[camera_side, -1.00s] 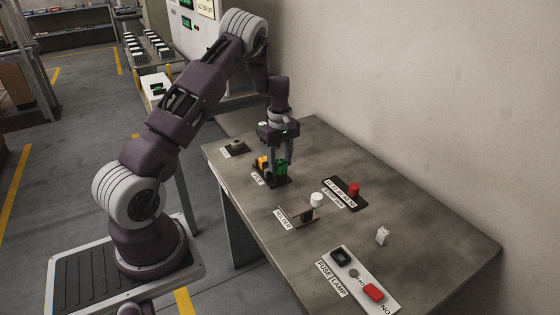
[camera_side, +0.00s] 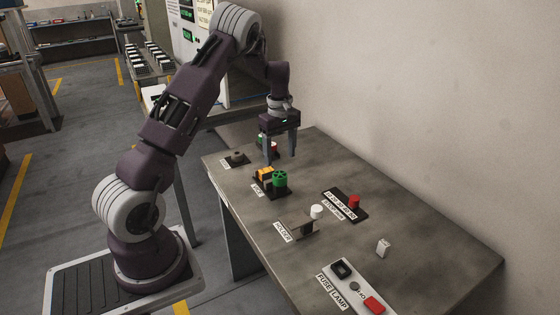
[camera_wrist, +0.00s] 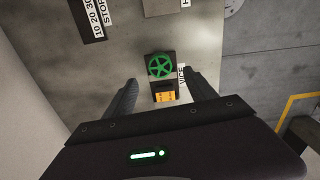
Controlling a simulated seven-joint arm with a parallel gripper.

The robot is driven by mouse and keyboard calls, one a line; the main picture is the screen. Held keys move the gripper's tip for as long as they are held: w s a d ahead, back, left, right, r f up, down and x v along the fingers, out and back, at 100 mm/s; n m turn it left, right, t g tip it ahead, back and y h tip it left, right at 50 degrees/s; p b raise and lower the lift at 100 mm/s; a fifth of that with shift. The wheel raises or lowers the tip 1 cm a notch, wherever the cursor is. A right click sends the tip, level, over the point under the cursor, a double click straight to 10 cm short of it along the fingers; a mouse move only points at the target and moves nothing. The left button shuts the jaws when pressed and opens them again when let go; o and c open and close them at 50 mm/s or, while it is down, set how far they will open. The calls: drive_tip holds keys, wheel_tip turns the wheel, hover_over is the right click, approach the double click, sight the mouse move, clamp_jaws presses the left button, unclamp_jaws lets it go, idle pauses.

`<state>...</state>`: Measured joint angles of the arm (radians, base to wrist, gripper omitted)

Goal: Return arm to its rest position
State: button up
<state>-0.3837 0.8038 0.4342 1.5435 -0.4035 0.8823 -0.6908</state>
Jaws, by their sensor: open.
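My gripper (camera_side: 281,158) is above the far half of the table in the side view, fingers pointing down. The fingers are apart with nothing between them. It is up and behind the vice, which has a green wheel (camera_side: 280,178) and an orange block (camera_side: 264,174) on a black base. In the wrist view my gripper (camera_wrist: 164,88) shows both fingers spread, with the green wheel (camera_wrist: 160,66) and the orange block (camera_wrist: 164,92) on the table below and between them.
A dark fixture (camera_side: 237,157) sits at the far left corner. A wall (camera_side: 440,110) stands behind.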

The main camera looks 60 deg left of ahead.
drive_tip(key=s+d+r+m+t, duration=0.15)
drive_tip(key=d+r+m, duration=0.25)
drive_tip(key=d+r, duration=0.4)
drive_tip(key=s+d+r+m+t, duration=0.1)
drive_tip(key=s+d+r+m, duration=0.2)
drive_tip(key=d+r, duration=0.5)
drive_tip(key=s+d+r+m+t, duration=0.1)
drive_tip(key=s+d+m, duration=0.5)
drive_tip(key=s, duration=0.4)
drive_tip(key=s+d+r+m+t, duration=0.2)
drive_tip(key=s+d+m, duration=0.4)
drive_tip(key=s, duration=0.5)
drive_tip(key=shift+d+r, duration=0.2)
drive_tip(key=shift+d, duration=0.2)
